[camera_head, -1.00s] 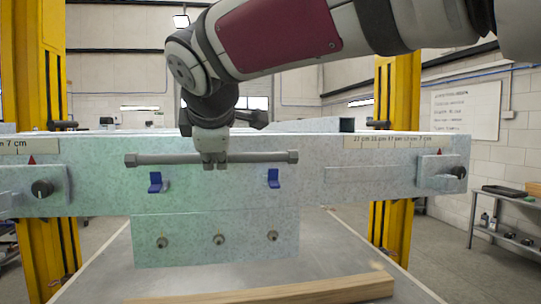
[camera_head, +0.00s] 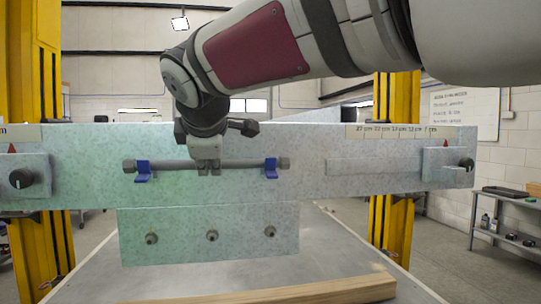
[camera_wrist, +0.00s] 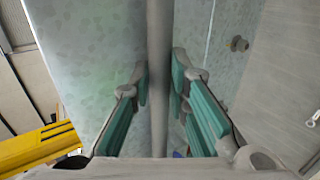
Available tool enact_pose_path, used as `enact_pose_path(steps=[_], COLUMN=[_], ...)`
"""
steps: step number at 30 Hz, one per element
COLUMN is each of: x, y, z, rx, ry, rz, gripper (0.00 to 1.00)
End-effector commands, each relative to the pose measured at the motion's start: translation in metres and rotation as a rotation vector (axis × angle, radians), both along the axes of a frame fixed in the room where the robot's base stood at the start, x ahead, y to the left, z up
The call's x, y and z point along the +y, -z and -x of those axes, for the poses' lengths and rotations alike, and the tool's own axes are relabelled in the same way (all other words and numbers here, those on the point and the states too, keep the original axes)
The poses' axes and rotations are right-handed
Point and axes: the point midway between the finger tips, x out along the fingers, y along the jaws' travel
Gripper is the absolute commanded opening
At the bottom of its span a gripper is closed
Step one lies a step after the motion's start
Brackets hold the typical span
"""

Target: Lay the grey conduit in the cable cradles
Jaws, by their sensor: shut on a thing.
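The grey conduit (camera_head: 240,164) lies level across the front of the pale speckled beam, with a wider collar at each end. My gripper (camera_head: 209,168) is shut on it near its middle from above. In the wrist view the conduit (camera_wrist: 159,120) runs between the teal-padded fingers of my gripper (camera_wrist: 160,82). The left blue cradle (camera_head: 143,174) and the right blue cradle (camera_head: 270,170) stick out from the beam. Each cradle's front lip shows in front of the conduit, just inside its end collars. I cannot tell whether the conduit touches the cradle bottoms.
The speckled beam (camera_head: 90,160) spans between yellow posts, with a knob (camera_head: 21,179) on the left and another (camera_head: 467,165) on the right. A lower plate (camera_head: 180,250) carries three studs. A wooden bar (camera_head: 300,291) lies on the table below.

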Motion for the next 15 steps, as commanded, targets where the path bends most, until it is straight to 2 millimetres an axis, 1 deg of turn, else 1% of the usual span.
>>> enact_pose_path(steps=[1,6,14,15], x=[0.0002,0.0004,0.0004,0.0003], y=[0.0052,0.0113,0.0115,0.0114], z=[-0.0010,-0.0002,0.0004,0.0004], rx=[0.000,-0.001,-0.001,-0.001], ry=[-0.001,-0.001,-0.001,-0.001], rz=[0.000,0.000,0.000,0.000], gripper=[0.00,0.00,0.00,0.23])
